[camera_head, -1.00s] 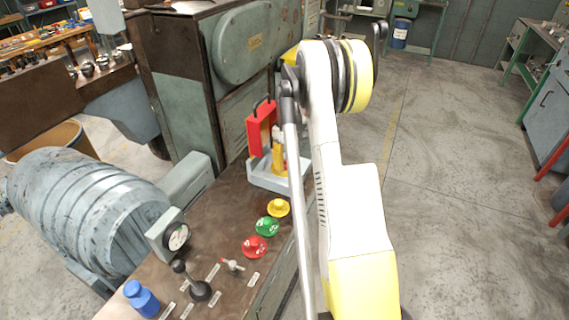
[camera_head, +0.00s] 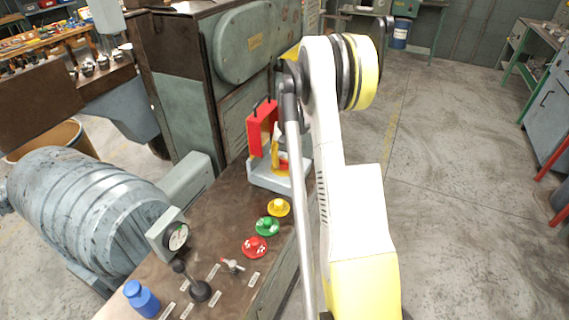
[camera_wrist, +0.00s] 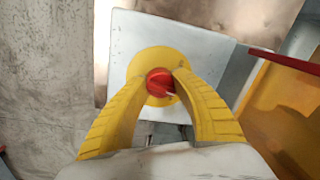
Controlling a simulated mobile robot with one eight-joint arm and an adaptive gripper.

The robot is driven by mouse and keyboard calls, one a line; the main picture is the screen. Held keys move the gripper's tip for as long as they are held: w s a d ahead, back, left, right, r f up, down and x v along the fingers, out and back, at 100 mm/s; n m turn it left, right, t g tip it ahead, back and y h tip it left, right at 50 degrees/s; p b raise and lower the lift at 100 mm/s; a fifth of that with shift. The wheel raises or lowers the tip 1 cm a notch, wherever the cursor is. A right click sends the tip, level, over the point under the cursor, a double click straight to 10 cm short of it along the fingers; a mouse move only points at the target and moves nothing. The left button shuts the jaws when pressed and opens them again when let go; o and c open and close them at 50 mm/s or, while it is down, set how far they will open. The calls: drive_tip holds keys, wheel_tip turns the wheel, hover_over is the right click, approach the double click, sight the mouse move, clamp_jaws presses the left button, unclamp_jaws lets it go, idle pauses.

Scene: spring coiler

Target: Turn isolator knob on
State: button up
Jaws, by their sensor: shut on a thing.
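The isolator knob (camera_wrist: 159,82) is red and sits at the centre of a round yellow plate (camera_wrist: 150,62) on a pale grey box (camera_wrist: 128,30). My gripper (camera_wrist: 161,84) has its two yellow fingers shut on the knob, one on each side, in the wrist view. In the head view the grey box (camera_head: 264,180) stands at the far end of the brown bench, and my gripper (camera_head: 278,155) is at it. The knob's exact angle is hard to read, since the fingertips cover its sides.
A red panel with a black handle (camera_head: 260,130) stands behind the box. A large motor-like cylinder (camera_head: 85,215) lies at left. Floor at right is clear.

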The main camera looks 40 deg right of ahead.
sight(287, 162)
drive_tip(key=m, duration=0.6)
drive_tip(key=shift+m, duration=0.4)
idle(0.4)
drive_tip(key=o, duration=1.2)
drive_tip(key=shift+s+a, duration=0.1)
drive_tip(key=r, duration=1.2)
drive_tip(key=shift+s, duration=0.35)
